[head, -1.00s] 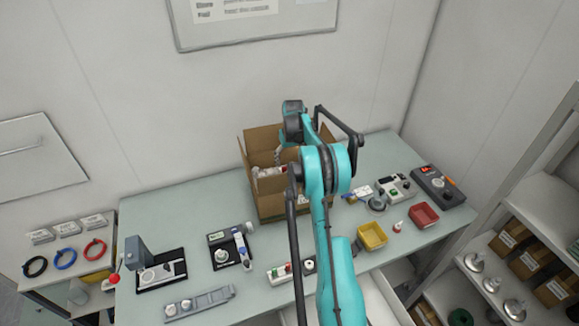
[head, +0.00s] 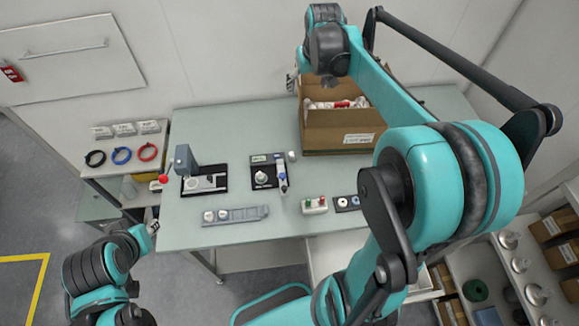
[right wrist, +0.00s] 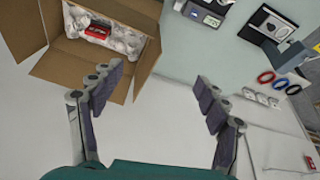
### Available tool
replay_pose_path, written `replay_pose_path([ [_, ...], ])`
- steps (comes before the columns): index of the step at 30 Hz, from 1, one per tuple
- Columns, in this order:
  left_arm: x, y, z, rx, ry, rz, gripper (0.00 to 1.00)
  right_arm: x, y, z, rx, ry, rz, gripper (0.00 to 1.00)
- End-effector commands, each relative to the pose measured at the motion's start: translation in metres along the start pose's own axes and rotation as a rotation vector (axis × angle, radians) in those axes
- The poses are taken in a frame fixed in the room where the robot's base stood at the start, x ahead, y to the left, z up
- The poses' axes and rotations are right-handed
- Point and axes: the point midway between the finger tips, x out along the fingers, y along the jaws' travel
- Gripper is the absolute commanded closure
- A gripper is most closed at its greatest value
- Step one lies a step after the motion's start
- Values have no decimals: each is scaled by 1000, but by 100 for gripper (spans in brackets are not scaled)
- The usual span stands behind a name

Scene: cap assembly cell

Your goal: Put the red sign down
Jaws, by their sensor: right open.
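A small red sign (head: 12,74) with a white mark shows at the far left of the head view, just under the left end of a bar on a white wall panel. A red patch at the right edge of the right wrist view (right wrist: 309,162) looks like the same sign. My right gripper (right wrist: 158,86) is open, with nothing between its fingers. In the head view it is small (head: 291,82) and beside the cardboard box, well to the right of the sign. My left gripper (head: 152,228) is near the table's front left corner; its jaws are too small to read.
The open cardboard box (head: 345,140) holds white wrapped items and a red-labelled one. Devices stand on the pale table (head: 225,130). A side shelf with black, blue and red rings (head: 121,155) stands left of it. The wall before the panel (head: 70,110) is clear.

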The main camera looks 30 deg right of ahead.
Motion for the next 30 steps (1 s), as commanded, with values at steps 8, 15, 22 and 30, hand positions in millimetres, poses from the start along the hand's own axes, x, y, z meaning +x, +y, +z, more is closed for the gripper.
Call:
replay_pose_path([
  [8,0,0,0,0,0,0,69,-44,-83,120,-82,145,-43,25],
  [15,0,0,0,0,0,0,69,-37,-116,207,-127,243,-89,25],
  [22,0,0,0,0,0,0,69,-28,-124,234,-139,276,-107,25],
  [30,0,0,0,0,0,0,69,-28,-124,234,-139,276,-107,25],
])
